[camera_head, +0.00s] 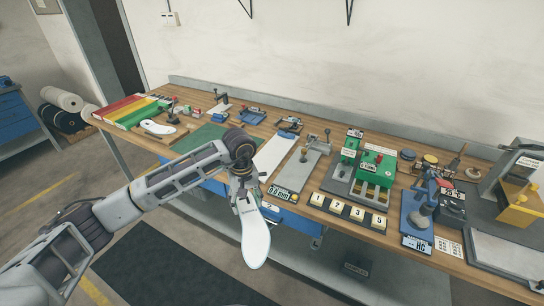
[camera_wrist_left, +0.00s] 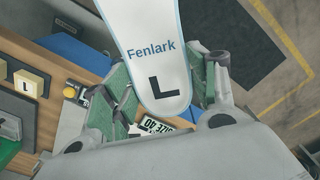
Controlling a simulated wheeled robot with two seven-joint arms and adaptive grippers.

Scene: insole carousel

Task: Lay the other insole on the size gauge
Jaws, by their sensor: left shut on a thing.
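My left gripper (camera_head: 243,196) is shut on a white insole (camera_head: 255,240), which hangs toe-down in front of the bench edge. The wrist view shows this insole (camera_wrist_left: 158,55) between the green-padded fingers (camera_wrist_left: 160,105), with "Fenlark" and a black "L" printed on it. Another white insole (camera_head: 157,127) lies at the bench's left end, by the red, yellow and green striped board. A "SIZE 40" label (camera_wrist_left: 156,125) shows below the insole in the wrist view. A grey plate with a slider (camera_head: 300,165) lies behind my gripper; which fixture is the size gauge is unclear. My right gripper is out of view.
The wooden bench (camera_head: 205,100) is crowded with fixtures. A green device (camera_head: 375,165), numbered tiles (camera_head: 348,211) and a blue stand (camera_head: 417,215) stand right of my gripper. A green mat (camera_head: 203,137) lies left of it. The floor in front is clear around a dark mat (camera_head: 170,270).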

